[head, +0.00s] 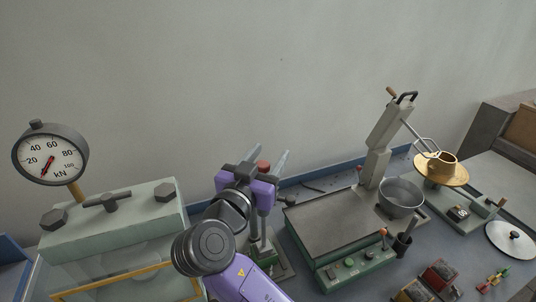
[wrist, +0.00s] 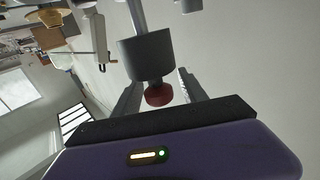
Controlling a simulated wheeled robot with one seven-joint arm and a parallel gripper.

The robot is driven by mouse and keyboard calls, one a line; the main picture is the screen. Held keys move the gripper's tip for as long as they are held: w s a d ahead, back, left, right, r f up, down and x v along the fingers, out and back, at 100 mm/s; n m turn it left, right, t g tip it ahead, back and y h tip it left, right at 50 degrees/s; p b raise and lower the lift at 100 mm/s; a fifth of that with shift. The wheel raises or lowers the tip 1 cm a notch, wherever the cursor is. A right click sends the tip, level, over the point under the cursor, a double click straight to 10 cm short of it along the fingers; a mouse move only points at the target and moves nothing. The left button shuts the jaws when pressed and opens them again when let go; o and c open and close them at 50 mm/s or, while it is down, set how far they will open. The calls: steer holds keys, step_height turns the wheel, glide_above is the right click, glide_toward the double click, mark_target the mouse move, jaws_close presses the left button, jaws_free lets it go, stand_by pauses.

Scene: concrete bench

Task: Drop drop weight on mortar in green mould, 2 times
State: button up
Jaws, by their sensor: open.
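The drop weight is a grey cylinder with a red knob (wrist: 159,94); the cylinder (wrist: 147,55) fills the upper middle of the wrist view. The stand's rods (head: 263,222) rise from a base (head: 284,269) partly hidden by my arm. I cannot make out the green mould or its mortar; my arm covers part of that area.
A press with a kN dial (head: 50,157) stands at left. Right of the stand is a green-based machine (head: 348,268) with a metal bowl (head: 401,196). A brass cone (head: 441,171) stands farther right. Small dark red moulds (head: 440,274) sit at the front right.

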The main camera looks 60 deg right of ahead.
steer(key=shift+c, duration=0.4)
jaws_close()
stand_by(0.9)
